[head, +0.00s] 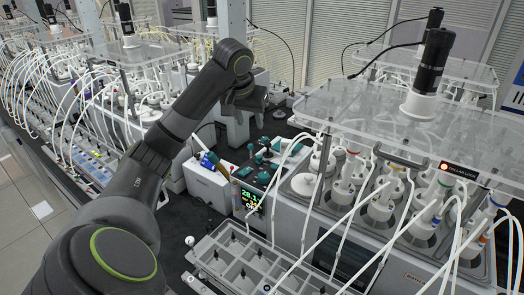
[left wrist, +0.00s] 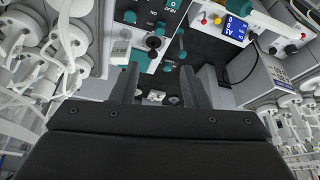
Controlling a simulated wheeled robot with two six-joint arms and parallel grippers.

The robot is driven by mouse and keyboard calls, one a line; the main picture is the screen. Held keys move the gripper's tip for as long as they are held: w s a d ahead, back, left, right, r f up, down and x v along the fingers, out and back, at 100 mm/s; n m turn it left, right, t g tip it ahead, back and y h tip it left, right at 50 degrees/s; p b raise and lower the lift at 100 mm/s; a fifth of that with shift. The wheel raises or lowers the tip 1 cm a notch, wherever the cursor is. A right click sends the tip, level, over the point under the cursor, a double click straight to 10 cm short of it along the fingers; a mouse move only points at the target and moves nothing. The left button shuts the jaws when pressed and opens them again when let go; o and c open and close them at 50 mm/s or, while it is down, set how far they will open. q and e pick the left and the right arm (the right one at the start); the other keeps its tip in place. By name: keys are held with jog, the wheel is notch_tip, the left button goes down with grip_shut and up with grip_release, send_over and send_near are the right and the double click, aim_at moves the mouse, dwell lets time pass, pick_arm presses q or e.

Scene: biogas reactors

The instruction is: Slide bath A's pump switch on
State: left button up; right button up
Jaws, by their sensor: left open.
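My left gripper (head: 246,104) hangs above the dark bench behind the control boxes in the head view. In the left wrist view its two fingers (left wrist: 160,88) are apart with nothing between them. A dark control panel with teal parts (head: 263,172) and a lit numeric display (head: 247,198) stands left of the reactor bath. A dark panel with teal parts and a black knob (left wrist: 153,42) also shows just beyond the fingers in the left wrist view. I cannot make out which part is the pump switch, its position, or any bath A label. My right gripper is out of view.
A white box (head: 207,183) stands left of the panel. The right bath (head: 330,245) carries several vessels and tubes under a clear plate (head: 390,110). A grey compartment tray (head: 235,262) lies in front. A blue-screen unit (left wrist: 237,28) shows in the wrist view.

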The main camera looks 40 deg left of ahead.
pick_arm(q)
jog(key=f, duration=0.2)
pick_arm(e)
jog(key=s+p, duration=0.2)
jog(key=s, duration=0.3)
pick_arm(q)
jog(key=p, duration=0.2)
send_over(259, 156)
jog(key=s, duration=0.2)
jog(key=f, duration=0.6)
jog(key=d+f, duration=0.1)
jog(key=f, duration=0.2)
jog(key=shift+f, duration=0.35)
jog(key=shift+x, duration=1.8)
jog(key=shift+s+a, duration=0.1)
jog(key=shift+s, duration=0.05)
jog(key=shift+c, duration=0.5)
grip_shut()
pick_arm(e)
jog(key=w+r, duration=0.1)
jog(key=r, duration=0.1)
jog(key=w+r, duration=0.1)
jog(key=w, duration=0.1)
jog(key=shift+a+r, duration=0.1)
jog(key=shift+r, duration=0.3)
